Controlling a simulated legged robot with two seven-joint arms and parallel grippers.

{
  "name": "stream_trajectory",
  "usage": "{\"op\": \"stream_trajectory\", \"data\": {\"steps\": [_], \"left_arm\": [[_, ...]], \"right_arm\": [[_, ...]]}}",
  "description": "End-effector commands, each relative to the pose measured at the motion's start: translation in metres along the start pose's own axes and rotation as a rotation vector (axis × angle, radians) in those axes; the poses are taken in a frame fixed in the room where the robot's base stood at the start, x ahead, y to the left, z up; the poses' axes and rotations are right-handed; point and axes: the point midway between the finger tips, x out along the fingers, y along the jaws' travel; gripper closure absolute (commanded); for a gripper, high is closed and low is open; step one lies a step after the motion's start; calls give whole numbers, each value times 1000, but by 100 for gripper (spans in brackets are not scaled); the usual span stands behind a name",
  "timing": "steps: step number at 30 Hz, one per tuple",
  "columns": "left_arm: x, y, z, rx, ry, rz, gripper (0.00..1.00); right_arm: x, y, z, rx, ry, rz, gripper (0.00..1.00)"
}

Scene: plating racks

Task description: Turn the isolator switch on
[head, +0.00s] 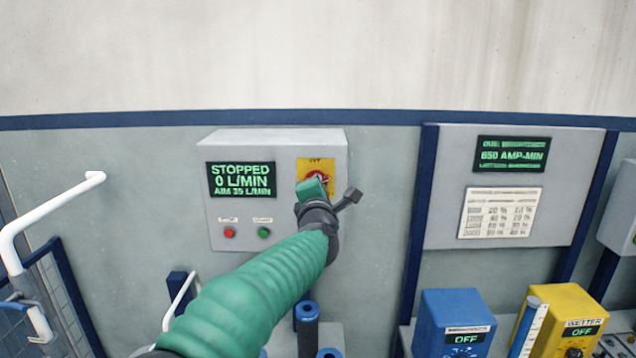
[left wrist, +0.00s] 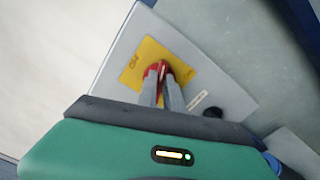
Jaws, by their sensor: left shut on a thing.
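The isolator switch is a red rotary handle on a yellow plate (head: 326,165) at the upper right of a grey control box (head: 280,145). In the head view my left gripper (head: 318,180) is at the switch and covers part of it. In the left wrist view the red handle (left wrist: 163,68) shows between the two grey fingers of my left gripper (left wrist: 163,78), which are shut on it. The handle's exact angle is hard to tell. The box display (head: 242,179) reads STOPPED, 0 L/MIN, AIM 35 L/MIN. My right gripper is not in view.
A red button (head: 230,233) and a green button (head: 264,233) sit low on the box. A white rail (head: 50,215) stands at left. A blue box (head: 455,315) and a yellow box (head: 570,310), both reading OFF or similar, stand at lower right.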

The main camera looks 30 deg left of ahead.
Motion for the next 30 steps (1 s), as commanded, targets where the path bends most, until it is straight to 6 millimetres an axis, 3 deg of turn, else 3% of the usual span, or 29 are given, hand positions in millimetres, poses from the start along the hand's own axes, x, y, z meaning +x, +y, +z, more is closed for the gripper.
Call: {"op": "stream_trajectory", "data": {"steps": [15,30], "left_arm": [[0,-7,-1,355,0,-10,100],[0,-8,-2,426,-1,-10,100]], "right_arm": [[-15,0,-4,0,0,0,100],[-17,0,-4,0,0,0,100]]}}
